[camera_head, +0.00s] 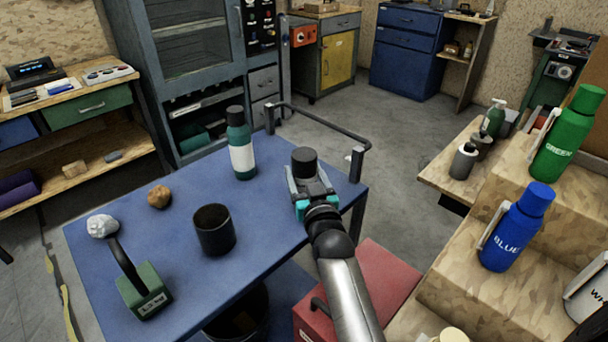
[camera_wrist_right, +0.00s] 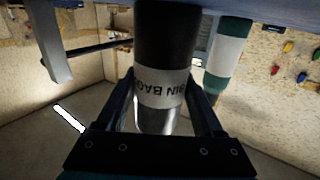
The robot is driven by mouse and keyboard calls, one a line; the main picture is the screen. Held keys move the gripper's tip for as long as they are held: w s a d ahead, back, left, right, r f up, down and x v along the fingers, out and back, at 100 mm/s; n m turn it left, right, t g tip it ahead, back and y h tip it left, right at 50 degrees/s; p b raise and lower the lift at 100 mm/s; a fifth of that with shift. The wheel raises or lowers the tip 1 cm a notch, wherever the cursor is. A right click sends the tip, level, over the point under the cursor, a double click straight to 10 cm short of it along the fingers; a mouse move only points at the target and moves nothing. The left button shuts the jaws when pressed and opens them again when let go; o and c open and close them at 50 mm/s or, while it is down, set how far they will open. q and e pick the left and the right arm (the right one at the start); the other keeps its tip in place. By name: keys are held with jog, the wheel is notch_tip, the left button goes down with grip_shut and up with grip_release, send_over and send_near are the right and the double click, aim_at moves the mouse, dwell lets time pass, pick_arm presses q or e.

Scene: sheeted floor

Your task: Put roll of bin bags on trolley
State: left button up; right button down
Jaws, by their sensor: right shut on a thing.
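The roll of bin bags (camera_wrist_right: 165,45) is a black cylinder with a pale printed label band, shown in the right wrist view between the fingers. In the head view its dark end (camera_head: 304,157) sticks up out of my right gripper (camera_head: 311,185). My right gripper is shut on the roll, over the right end of the trolley's blue top (camera_head: 180,265). The roll looks roughly upright; I cannot tell whether its bottom touches the top. The trolley's dark handle rail (camera_head: 318,122) is just beyond the roll. My left gripper is not in view.
Right, wooden steps hold green (camera_head: 568,140) and blue (camera_head: 515,232) bottles. Clear top surrounds the gripper's left.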

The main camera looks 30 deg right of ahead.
aim_at(307, 180)
grip_release()
jog(key=shift+f, duration=0.1)
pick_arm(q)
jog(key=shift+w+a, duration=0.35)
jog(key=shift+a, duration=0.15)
pick_arm(e)
jog(key=shift+s+r, duration=0.1)
jog(key=shift+r, duration=0.1)
jog(key=shift+s+a+p, duration=0.1)
jog(key=shift+s+p, duration=0.2)
jog(key=shift+p, duration=0.05)
jog(key=p+v, duration=0.2)
jog(key=v, duration=0.2)
jog(key=shift+r+p, duration=0.1)
jog(key=shift+p, duration=0.2)
pick_arm(q)
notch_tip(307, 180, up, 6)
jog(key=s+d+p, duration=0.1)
jog(key=p, duration=0.2)
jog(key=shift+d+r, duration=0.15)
pick_arm(e)
jog(key=shift+v, duration=3.65)
